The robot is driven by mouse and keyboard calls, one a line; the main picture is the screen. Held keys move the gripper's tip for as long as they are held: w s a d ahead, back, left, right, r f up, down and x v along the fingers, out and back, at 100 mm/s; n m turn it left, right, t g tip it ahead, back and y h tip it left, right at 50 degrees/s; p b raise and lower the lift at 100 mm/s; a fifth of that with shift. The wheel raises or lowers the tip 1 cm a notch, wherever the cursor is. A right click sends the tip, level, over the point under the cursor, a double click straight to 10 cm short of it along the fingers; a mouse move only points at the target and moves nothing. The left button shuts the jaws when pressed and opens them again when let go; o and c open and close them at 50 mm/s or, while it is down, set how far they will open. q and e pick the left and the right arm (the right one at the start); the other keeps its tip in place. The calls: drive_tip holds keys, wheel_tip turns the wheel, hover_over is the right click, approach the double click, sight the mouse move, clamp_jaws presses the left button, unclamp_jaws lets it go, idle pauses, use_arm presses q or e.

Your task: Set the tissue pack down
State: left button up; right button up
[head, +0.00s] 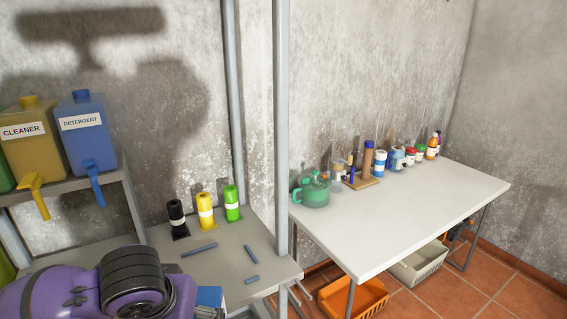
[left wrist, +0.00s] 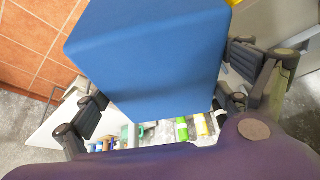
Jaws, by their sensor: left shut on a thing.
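The tissue pack (left wrist: 150,55) is a plain blue box that fills the upper middle of the left wrist view. My left gripper (left wrist: 163,108) is shut on it, with dark fingers on both sides of the box. In the head view a small blue part of the pack (head: 209,297) shows at the bottom, beside my purple arm. The arm hides the rest of the pack and the gripper there. I cannot tell whether the pack touches the grey surface below it. My right gripper is in neither view.
A grey bench (head: 228,262) carries black, yellow and green bottles and several blue-grey sticks. A post (head: 282,130) stands between it and a white table (head: 400,222), whose back edge holds a green teapot (head: 314,190) and several jars. The table's front is clear. Dispensers (head: 85,135) stand left.

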use_arm(q)
drive_tip(key=shift+w+d+r+m, duration=0.15)
drive_tip(key=shift+w+d+r, duration=0.15)
drive_tip(key=shift+d+r, duration=0.25)
drive_tip(key=shift+w+d+r+m, duration=0.15)
drive_tip(key=shift+w+d+r, duration=0.2)
drive_tip(key=shift+d, duration=0.35)
drive_tip(key=shift+w+d+r, duration=0.15)
drive_tip(key=shift+w+r, duration=0.05)
drive_tip(key=shift+r, duration=0.05)
